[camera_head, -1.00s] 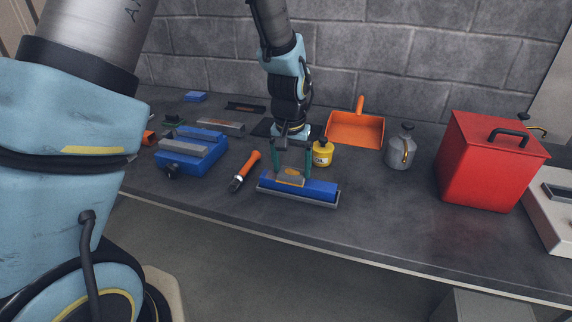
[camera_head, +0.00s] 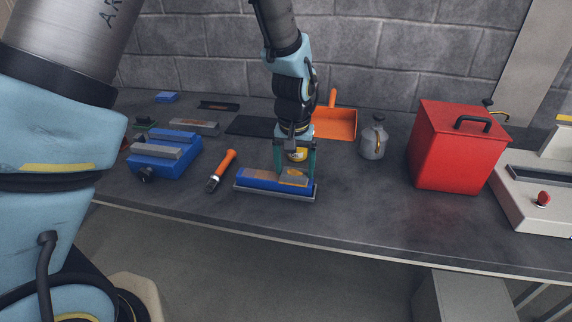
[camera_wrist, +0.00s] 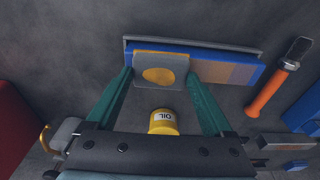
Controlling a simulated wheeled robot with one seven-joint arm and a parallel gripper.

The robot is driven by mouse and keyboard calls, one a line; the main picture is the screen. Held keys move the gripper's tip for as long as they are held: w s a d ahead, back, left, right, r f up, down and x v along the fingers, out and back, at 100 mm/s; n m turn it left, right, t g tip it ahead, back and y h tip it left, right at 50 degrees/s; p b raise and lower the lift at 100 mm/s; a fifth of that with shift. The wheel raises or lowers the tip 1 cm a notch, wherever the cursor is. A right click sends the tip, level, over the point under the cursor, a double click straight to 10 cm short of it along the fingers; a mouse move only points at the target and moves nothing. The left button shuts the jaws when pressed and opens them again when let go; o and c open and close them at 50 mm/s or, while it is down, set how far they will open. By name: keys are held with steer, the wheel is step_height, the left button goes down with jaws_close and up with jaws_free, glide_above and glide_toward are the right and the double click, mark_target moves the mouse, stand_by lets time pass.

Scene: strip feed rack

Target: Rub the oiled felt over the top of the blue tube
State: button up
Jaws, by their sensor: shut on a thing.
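The blue tube (camera_head: 243,184) lies lengthwise on a low grey holder (camera_head: 262,193) near the table's front. My gripper (camera_head: 294,174) points down and is shut on the grey felt (camera_head: 295,180), which has a yellow-orange oily spot. The felt is over the tube's right end and seems to touch its top. A brownish patch (camera_head: 262,175) shows on the tube top left of the felt. In the wrist view the felt (camera_wrist: 142,64) covers the left end of the tube (camera_wrist: 205,70), with the brownish patch to its right. The felt's underside is hidden.
A yellow oil pot (camera_wrist: 162,123) stands just behind my gripper. An orange-handled tool (camera_head: 223,168) lies left of the tube, and a blue vice-like block (camera_head: 165,165) beyond it. An orange dustpan (camera_head: 335,125), grey can (camera_head: 373,140) and red box (camera_head: 455,150) stand right.

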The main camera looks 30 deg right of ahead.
steer(key=shift+s+d, duration=0.4)
steer(key=shift+s, duration=0.05)
steer(key=shift+w+a, duration=2.2)
steer(key=shift+a, duration=0.2)
steer(key=shift+w+a, duration=2.2)
steer(key=shift+a, duration=0.15)
steer(key=shift+s+d+r+p, duration=0.1)
steer(key=shift+s+d+p, duration=0.2)
steer(key=shift+s+d, duration=3.5)
steer(key=shift+d, duration=0.2)
steer(key=shift+s+d, duration=0.6)
steer(key=shift+d, duration=0.15)
steer(key=shift+w+a, duration=2.2)
steer(key=shift+a, duration=0.2)
steer(key=shift+w+a, duration=2.2)
steer(key=shift+a, duration=0.15)
steer(key=shift+r+p, duration=2)
steer(key=shift+r, duration=0.55)
